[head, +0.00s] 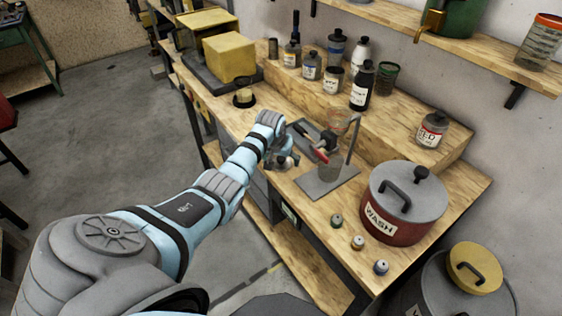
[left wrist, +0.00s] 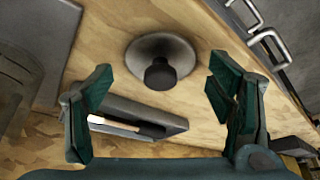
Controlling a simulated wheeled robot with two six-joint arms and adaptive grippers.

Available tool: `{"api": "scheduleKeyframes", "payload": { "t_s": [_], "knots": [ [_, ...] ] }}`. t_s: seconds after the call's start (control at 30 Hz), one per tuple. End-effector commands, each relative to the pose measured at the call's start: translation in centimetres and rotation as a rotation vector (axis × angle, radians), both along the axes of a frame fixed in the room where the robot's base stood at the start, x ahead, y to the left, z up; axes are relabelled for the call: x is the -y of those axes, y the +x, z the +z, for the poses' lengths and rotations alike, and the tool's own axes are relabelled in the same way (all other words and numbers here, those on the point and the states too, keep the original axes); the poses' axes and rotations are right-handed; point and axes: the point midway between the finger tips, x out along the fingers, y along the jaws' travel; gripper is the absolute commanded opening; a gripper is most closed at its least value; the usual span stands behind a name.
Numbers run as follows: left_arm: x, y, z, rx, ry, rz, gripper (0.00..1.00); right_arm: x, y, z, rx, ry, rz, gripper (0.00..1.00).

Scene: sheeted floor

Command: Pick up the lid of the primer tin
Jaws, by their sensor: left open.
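In the left wrist view a round grey lid (left wrist: 145,48) with a black knob (left wrist: 160,75) shows over the wooden bench. I take it for the primer tin's lid; no label shows. My left gripper (left wrist: 158,92) is open. Its two green-padded fingers stand apart on either side of the knob in the picture, and nothing is between the pads. In the head view my left gripper (head: 282,157) is low over the bench's front edge, and my arm and hand largely hide the lid there. Whether a tin is under the lid I cannot tell. My right gripper is not in view.
A stand with a beaker (head: 330,170) is close right of my left gripper. A dark tray (left wrist: 135,113) is beside the lid. A red WASH pot (head: 403,212) and several small bottles stand to the right. Labelled bottles line the raised shelf (head: 400,120) behind.

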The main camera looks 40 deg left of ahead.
Motion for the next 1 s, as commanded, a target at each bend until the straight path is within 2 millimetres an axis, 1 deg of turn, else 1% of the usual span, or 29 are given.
{"api": "scheduleKeyframes", "payload": {
  "t_s": [0.03, 0.07, 0.3, 0.37, 0.4, 0.77, 0.83, 0.87, 0.9, 0.97, 1.0],
  "knots": [
    [0.0, 0.0, 0.1, 0.0, 0.0, 0.0, 0.75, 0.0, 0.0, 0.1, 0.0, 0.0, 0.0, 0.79],
    [0.0, 0.0, 0.1, 0.0, 0.0, 0.0, 0.72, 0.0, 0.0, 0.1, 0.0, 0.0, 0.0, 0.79],
    [0.0, 0.0, 0.2, 0.0, 0.0, 0.0, 0.33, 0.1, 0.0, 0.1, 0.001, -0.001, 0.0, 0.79],
    [0.0, 0.0, 0.2, -0.001, 0.0, 0.0, 0.24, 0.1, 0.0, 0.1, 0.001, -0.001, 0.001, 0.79],
    [0.0, 0.0, 0.2, -0.001, 0.0, 0.0, 0.21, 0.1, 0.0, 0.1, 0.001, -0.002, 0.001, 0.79],
    [0.0, -0.1, 0.3, -0.001, 0.0, 0.0, 0.2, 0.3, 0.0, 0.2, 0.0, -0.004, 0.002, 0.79],
    [0.0, 0.0, 0.8, 0.0, 0.0, 0.0, 0.15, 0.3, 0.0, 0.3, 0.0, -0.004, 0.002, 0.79],
    [0.0, 0.0, 1.1, 0.001, 0.0, 0.0, 0.04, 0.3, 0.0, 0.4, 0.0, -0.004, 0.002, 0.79],
    [0.0, 0.0, 1.6, 0.001, 0.0, 0.0, 0.0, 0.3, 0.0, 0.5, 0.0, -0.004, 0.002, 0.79],
    [-0.1, 0.0, 2.9, 0.002, 0.002, -0.001, 0.0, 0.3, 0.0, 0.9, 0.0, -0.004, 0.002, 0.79],
    [-0.1, 0.1, 4.0, 0.004, 0.003, -0.001, 0.0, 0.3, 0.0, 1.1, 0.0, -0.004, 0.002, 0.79]
  ]
}}
